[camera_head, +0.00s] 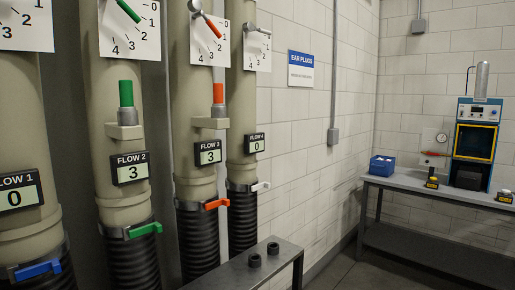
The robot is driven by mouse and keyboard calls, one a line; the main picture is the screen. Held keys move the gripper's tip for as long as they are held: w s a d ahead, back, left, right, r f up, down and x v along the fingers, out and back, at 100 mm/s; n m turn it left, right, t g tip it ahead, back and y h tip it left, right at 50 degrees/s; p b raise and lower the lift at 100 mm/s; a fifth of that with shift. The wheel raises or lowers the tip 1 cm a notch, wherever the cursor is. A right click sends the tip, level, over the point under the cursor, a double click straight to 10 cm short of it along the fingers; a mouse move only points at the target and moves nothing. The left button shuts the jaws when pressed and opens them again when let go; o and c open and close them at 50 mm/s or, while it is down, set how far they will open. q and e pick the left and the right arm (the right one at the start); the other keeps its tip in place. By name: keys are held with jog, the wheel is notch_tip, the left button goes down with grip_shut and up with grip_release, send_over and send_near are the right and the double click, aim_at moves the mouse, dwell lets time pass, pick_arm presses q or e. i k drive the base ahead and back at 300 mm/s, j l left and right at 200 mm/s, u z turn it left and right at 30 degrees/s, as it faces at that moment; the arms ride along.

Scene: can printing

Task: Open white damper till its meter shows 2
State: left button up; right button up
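The white damper is on the rightmost pipe (242,100). Its lever (260,30) lies across a numbered dial plate (257,50) near the top of the view, with the handle pointing right and slightly down. Below it, the FLOW 4 meter (254,144) reads 0. A small white clamp handle (260,186) sits lower on the same pipe, above a black ribbed hose. Neither of my grippers is in view.
Three neighbouring pipes carry the FLOW 1 meter (17,194) at 0, FLOW 2 (130,169) at 3 and FLOW 3 (208,152) at 3. A low grey bench (240,272) stands in front. A workbench (435,192) with equipment is at the right.

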aim_at(248, 27)
jog(key=u, duration=0.7)
jog(key=i+l+u, duration=0.2)
jog(key=l+u, duration=0.15)
jog(key=i+l+u, duration=0.1)
jog(key=l+u, duration=0.3)
jog(key=l, duration=0.15)
jog(key=l+u, duration=0.35)
jog(key=l, duration=0.15)
